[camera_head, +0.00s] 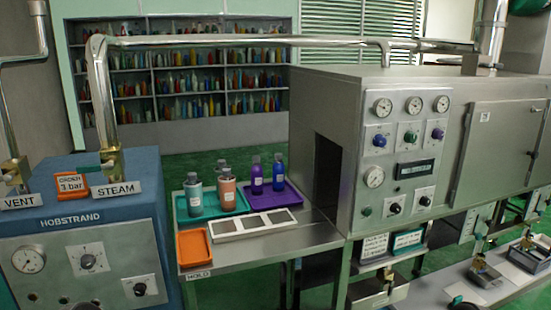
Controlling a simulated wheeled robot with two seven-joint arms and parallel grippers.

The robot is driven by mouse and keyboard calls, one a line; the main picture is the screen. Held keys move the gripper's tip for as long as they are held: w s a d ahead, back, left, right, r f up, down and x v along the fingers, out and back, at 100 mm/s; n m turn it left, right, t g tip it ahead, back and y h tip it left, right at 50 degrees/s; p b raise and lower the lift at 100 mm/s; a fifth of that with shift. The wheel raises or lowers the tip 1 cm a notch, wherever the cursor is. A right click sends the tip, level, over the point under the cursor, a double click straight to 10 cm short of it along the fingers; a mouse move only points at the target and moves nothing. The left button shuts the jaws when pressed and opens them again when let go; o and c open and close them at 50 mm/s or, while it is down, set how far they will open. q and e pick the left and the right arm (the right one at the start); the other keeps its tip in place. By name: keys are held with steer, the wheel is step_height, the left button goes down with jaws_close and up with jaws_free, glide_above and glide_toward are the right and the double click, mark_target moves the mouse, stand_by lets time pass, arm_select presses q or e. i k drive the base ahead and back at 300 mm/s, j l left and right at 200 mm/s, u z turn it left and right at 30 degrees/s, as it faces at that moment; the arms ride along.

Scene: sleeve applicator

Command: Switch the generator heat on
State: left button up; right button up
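The blue steam generator (100,208), lettered HOBSTRAND, stands at the lower left. Its grey front panel carries a round gauge (29,260), an upper dial knob (88,261) on a pale plate and a lower black knob (139,289) on a pale plate. The lettering on these plates is too small to read, so I cannot tell which one is the heat control or how it is set. Round parts at the panel's bottom are cut off by the frame edge. Neither of my grippers is in view.
STEAM (116,188) and VENT (20,201) signs sit by valves and pipes on the generator's top. An orange tag (72,185) reads 3 bar. A steel table (315,236) bears bottles and trays to the right. A steel tunnel machine (330,105) stands beyond it.

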mark_target(139, 288)
steer(key=u, duration=1.25)
